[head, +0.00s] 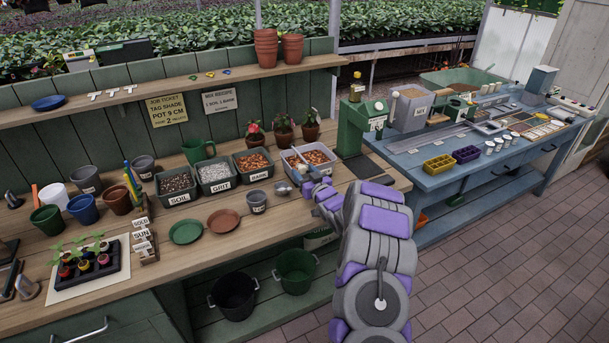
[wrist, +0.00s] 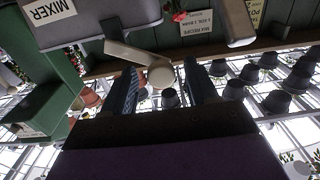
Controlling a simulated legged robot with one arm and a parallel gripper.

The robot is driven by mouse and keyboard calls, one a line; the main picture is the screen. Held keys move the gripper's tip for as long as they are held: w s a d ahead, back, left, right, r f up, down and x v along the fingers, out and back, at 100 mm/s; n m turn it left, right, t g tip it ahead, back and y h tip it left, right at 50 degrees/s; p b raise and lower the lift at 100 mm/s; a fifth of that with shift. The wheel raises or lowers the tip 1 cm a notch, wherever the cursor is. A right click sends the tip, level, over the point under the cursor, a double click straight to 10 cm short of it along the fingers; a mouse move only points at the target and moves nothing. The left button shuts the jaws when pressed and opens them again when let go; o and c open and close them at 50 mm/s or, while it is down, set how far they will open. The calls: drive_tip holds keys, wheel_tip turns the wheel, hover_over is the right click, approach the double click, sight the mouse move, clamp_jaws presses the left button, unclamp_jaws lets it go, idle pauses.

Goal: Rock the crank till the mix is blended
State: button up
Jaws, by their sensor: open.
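The mixer is a grey tub (head: 325,153) on the wooden bench, with reddish-brown pieces inside and a pale bar across it. In the wrist view its grey body (wrist: 95,27) fills the upper left, labelled MIXER. A pale crank arm (wrist: 125,52) comes from it and ends in a round knob (wrist: 161,76). My gripper (head: 306,187) is at the tub's front. In the wrist view my gripper (wrist: 163,88) is open, one finger on each side of the knob. I see no clear contact with it. How evenly the contents are blended cannot be told.
Bins of soil (head: 178,183), grit (head: 215,174) and bark (head: 253,162) stand left of the mixer. A green machine (head: 351,130) stands to its right. A small grey cup (head: 257,202) and a terracotta saucer (head: 223,221) sit on the bench left of my gripper.

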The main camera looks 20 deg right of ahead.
drive_tip(key=shift+w, duration=0.1)
clamp_jaws()
idle(0.6)
